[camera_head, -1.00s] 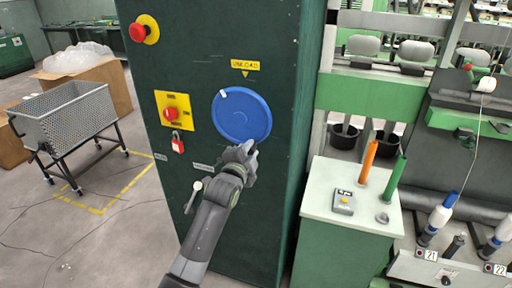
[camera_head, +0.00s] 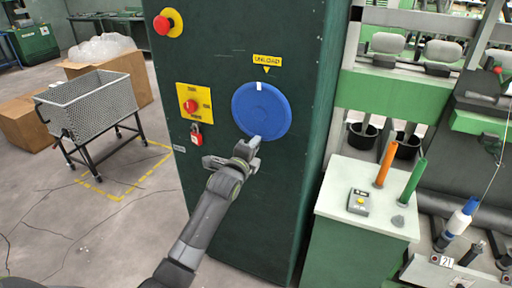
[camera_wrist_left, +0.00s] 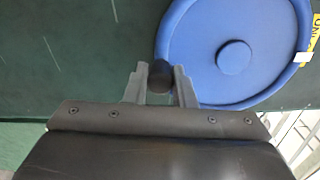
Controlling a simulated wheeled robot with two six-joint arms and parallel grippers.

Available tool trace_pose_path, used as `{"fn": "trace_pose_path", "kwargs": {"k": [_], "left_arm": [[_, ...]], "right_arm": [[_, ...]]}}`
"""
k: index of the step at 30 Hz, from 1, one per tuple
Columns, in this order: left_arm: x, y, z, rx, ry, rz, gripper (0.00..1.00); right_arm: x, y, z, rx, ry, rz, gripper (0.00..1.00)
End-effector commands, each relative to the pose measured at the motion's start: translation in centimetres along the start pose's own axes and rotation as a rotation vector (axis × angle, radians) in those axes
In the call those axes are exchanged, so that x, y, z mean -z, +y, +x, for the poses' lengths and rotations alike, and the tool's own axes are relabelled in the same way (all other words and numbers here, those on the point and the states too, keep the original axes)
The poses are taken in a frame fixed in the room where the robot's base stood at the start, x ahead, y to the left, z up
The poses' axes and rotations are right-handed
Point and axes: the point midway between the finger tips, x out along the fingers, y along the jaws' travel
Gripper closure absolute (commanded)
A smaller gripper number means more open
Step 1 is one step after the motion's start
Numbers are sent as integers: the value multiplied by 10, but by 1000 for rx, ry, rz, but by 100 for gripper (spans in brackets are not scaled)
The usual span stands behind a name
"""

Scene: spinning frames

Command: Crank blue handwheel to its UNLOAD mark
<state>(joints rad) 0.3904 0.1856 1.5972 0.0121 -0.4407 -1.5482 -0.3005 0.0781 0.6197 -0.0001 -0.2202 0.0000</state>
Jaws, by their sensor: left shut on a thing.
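The blue handwheel (camera_head: 261,120) is on the front of a dark green cabinet. Its white rim mark (camera_head: 258,86) is at the top, just left of below the yellow pointer under the UNLOAD label (camera_head: 267,60). My left gripper (camera_head: 252,143) is at the wheel's lower edge. In the left wrist view, its two fingers (camera_wrist_left: 160,75) are shut on a dark knob (camera_wrist_left: 159,77) at the rim of the wheel (camera_wrist_left: 200,50). The white mark (camera_wrist_left: 302,58) shows there at the right, near part of the yellow label. My right gripper is not in view.
A yellow plate with a red switch (camera_head: 191,105) and a red padlock (camera_head: 196,138) are left of the wheel. A red button (camera_head: 162,25) is higher up. A pale-topped green stand (camera_head: 340,205) is at right. A wire-mesh cart (camera_head: 90,105) stands at left.

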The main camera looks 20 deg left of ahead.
Motion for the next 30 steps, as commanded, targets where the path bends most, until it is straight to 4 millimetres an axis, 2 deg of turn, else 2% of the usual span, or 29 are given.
{"fn": "trace_pose_path", "kwargs": {"k": [10, 11, 15, 16, 25, 30], "left_arm": [[-1, 0, 0, 0, -1, 3, 100], [-1, 0, 0, 0, -1, 3, 76], [-1, 0, 0, 1, -1, 2, 57], [-1, 0, 0, 1, -1, 2, 56], [0, 0, -1, 1, 0, 1, 56], [0, 2, -13, 1, 0, 0, 56]], "right_arm": [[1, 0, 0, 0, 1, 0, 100], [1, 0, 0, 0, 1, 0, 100], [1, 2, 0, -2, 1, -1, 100], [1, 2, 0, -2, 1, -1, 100], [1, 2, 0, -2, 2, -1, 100], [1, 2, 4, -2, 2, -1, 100]]}}
